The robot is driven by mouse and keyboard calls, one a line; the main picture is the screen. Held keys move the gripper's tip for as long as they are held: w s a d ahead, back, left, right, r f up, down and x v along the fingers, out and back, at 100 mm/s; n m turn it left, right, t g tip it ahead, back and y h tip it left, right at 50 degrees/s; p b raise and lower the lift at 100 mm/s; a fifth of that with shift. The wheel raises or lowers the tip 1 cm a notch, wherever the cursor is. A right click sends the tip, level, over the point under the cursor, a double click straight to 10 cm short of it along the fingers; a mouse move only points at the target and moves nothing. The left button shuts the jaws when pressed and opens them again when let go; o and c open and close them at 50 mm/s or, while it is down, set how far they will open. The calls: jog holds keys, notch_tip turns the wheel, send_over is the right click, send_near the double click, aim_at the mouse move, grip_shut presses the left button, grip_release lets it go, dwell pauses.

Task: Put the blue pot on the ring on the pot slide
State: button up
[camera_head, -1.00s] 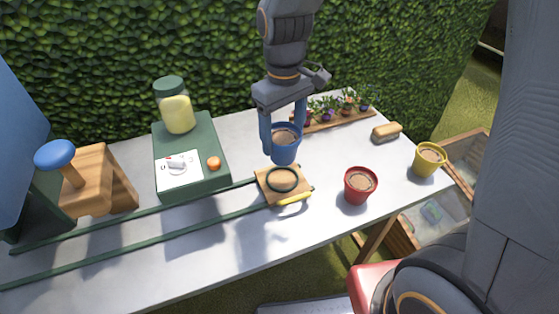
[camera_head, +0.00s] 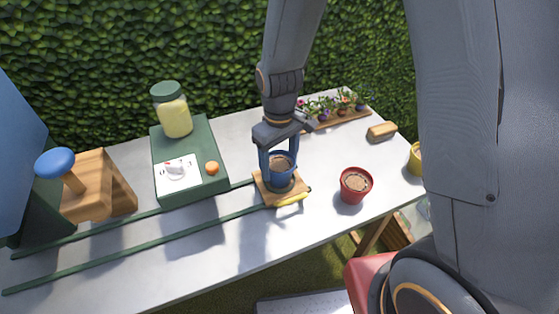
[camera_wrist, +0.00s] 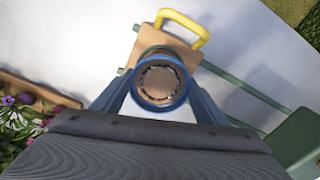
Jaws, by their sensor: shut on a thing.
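The blue pot (camera_head: 281,170) is upright, filled with brown soil, and sits over the wooden pot slide (camera_head: 266,197). My gripper (camera_head: 280,168) is shut on the pot, one finger on each side. In the wrist view the blue pot (camera_wrist: 160,82) is between my fingers, with the slide's wooden board (camera_wrist: 147,40) beneath and a yellow handle (camera_wrist: 184,24) at its edge.
Green rails (camera_head: 130,232) run left from the slide. A green box (camera_head: 205,185) with a jar (camera_head: 172,112) stands behind them. A red pot (camera_head: 355,184) is to the right, a yellow pot (camera_head: 414,158) farther right. A flower tray (camera_head: 340,121) and sponge-like block (camera_head: 382,131) are behind.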

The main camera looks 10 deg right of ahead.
jog(key=shift+f, duration=0.1)
jog(key=o, duration=1.6)
notch_tip(320, 180, up, 12)
jog(key=b, duration=0.3)
jog(key=s+d+f+m, duration=0.1)
jog(key=s+d+m, duration=0.1)
jog(key=d, duration=0.2)
jog(key=s+d+f+m+t, duration=0.1)
jog(key=s+d+m, duration=0.1)
jog(key=s+d, duration=0.1)
jog(key=s+d+f+m, duration=0.1)
jog(key=s+d+m, duration=0.1)
jog(key=d, duration=0.3)
jog(key=shift+s+d+f+m, duration=0.3)
jog(key=shift+s+d+m, duration=0.05)
jog(key=shift+d+m, duration=0.05)
